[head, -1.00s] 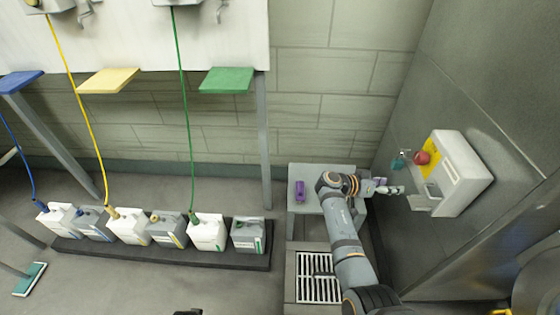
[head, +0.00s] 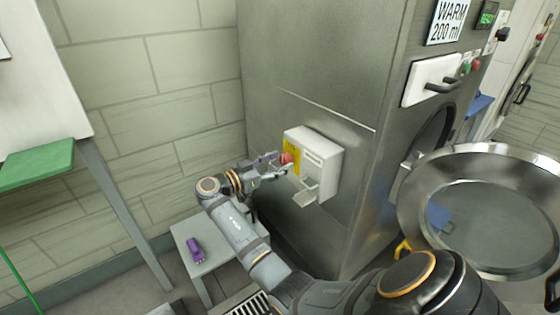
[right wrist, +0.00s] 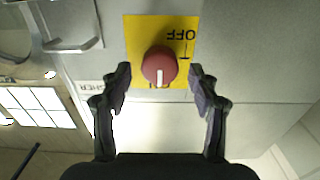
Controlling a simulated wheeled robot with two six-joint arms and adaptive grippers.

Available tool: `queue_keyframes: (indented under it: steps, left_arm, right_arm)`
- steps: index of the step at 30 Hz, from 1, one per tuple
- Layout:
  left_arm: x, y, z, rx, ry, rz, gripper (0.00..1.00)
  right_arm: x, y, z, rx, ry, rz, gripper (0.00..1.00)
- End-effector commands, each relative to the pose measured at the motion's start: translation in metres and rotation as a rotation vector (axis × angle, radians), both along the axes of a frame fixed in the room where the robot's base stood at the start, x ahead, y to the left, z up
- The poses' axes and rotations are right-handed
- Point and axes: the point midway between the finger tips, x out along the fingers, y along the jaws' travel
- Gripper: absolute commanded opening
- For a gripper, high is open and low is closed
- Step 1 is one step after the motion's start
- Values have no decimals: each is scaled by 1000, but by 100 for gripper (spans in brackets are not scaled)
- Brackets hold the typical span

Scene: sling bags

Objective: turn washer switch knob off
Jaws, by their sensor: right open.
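The red switch knob (right wrist: 159,66) sits on a yellow plate (right wrist: 182,34) marked "OFF" in the right wrist view, where the lettering appears upside down. Its white pointer line points down in that view, away from "OFF". In the head view the knob (head: 287,158) is on the left face of a white box (head: 322,160) fixed to the washer's side (head: 310,105). My right gripper (right wrist: 159,84) is open, with one finger on either side of the knob and visible gaps between. The gripper (head: 272,159) also shows just left of the knob in the head view. My left gripper is not in view.
A white flap or handle (head: 305,195) juts from the box's front. The washer's round door (head: 480,205) stands open at right. A small grey table (head: 215,235) with a purple object (head: 195,250) stands below my right arm. A green shelf (head: 38,165) is at left.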

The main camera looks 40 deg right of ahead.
Motion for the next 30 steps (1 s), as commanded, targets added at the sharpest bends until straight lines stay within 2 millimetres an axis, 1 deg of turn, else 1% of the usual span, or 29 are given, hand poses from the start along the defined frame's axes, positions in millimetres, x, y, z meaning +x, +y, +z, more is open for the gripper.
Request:
queue_keyframes:
  steps: [1, 4, 11, 12, 24, 30]
  left_arm:
    - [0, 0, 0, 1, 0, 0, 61]
    - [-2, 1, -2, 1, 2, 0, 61]
    - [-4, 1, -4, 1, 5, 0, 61]
    - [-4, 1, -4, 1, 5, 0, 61]
    - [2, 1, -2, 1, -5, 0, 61]
    - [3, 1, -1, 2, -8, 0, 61]
  right_arm:
    - [-1, -6, 1, -3, 0, -1, 61]
    - [-1, -11, 0, 0, 1, 0, 61]
    - [-1, -12, 0, 0, 1, 0, 61]
    - [-1, -12, 0, 0, 1, 1, 60]
    - [-1, -12, 0, 0, 1, 0, 7]
    - [-1, -12, 0, 2, 16, 0, 7]
